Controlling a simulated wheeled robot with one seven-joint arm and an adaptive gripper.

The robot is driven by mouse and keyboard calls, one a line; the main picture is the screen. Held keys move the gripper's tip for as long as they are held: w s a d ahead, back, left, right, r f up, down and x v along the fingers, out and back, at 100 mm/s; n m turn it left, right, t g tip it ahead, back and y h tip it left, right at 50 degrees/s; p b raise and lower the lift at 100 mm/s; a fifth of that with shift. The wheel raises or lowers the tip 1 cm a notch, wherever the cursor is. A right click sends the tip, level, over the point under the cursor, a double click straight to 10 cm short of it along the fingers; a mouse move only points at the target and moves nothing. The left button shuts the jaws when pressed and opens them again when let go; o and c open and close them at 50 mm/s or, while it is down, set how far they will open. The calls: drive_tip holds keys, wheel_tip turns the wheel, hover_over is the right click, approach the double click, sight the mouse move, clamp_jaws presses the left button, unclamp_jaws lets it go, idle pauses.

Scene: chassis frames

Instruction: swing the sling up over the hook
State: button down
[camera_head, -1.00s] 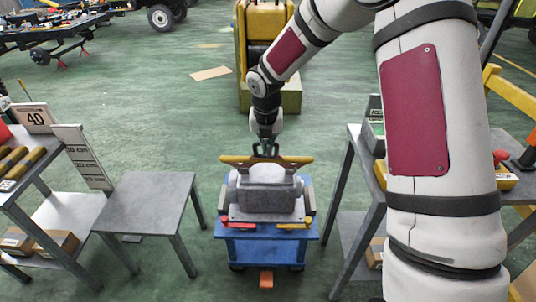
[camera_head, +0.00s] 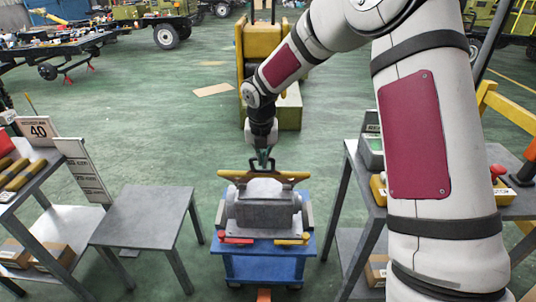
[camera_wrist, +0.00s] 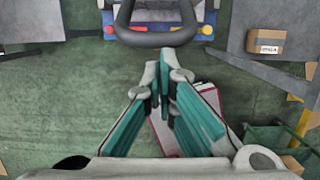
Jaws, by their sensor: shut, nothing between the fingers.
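A grey housing-like load (camera_head: 264,207) sits on a blue cart (camera_head: 262,268) in the middle of the head view. A dark grey U-shaped loop (camera_wrist: 155,40), which looks like the sling, shows at the top of the wrist view, beyond the fingertips. It appears to hang from the load, but its upper fixing is out of view. My gripper (camera_head: 263,163) is over the far side of the load. In the wrist view its teal fingers (camera_wrist: 165,80) are together with nothing between them, apart from the loop. I cannot pick out the hook with certainty.
A yellow machine (camera_head: 257,60) stands behind the cart. A bare grey table (camera_head: 150,215) is left of it. A workbench (camera_head: 350,150) with several items stands right, partly hidden by my arm. Open green floor lies between these.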

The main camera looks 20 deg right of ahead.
drive_tip(key=w+v, duration=0.1)
drive_tip(key=v, duration=0.8)
drive_tip(key=shift+w+d+r+b, duration=0.15)
drive_tip(key=shift+d+r+b, duration=0.05)
drive_tip(key=shift+r+b, duration=0.25)
